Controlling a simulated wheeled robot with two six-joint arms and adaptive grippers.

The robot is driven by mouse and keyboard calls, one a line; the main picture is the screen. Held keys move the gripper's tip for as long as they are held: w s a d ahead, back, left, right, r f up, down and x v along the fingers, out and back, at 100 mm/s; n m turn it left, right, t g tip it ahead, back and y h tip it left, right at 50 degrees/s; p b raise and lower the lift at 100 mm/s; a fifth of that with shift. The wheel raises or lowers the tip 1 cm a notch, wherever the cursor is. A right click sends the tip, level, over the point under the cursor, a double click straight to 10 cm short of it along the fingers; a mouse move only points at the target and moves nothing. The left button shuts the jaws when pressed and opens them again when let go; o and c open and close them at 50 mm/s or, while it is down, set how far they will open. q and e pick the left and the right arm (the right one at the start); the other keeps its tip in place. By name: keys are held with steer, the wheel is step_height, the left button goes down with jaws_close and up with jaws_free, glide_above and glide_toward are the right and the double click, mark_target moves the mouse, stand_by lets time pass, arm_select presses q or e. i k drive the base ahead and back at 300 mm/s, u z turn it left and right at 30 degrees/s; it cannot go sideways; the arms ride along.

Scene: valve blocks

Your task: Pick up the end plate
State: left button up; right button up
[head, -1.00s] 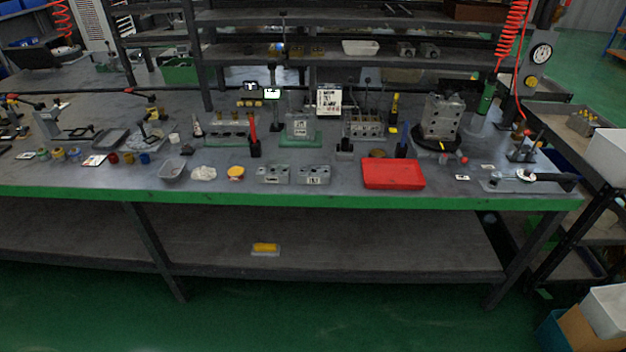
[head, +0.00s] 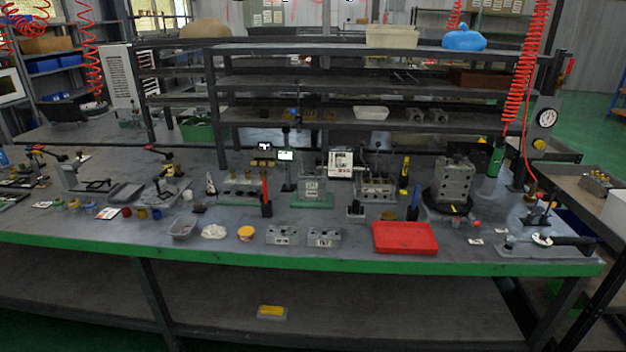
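I cannot tell for certain which part is the end plate. An upright grey metal piece with a label (head: 311,187) stands on a green base (head: 312,201) in the middle of the bench. Two low grey metal blocks with holes lie side by side near the front edge, a left one (head: 282,235) and a right one with a label (head: 323,237). A larger stacked grey block (head: 454,180) stands on a dark round base at the right. Neither of my grippers shows in the head view.
The long workbench has a green front edge (head: 300,264). A red tray (head: 405,237) lies right of the low blocks. A grey dish (head: 183,229), a white lump (head: 214,232) and a yellow-topped tub (head: 246,233) lie to their left. Dark shelves stand behind.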

mark_target(310, 175)
steer(key=z, duration=0.25)
steer(key=i, duration=1.2)
steer(key=z, duration=0.35)
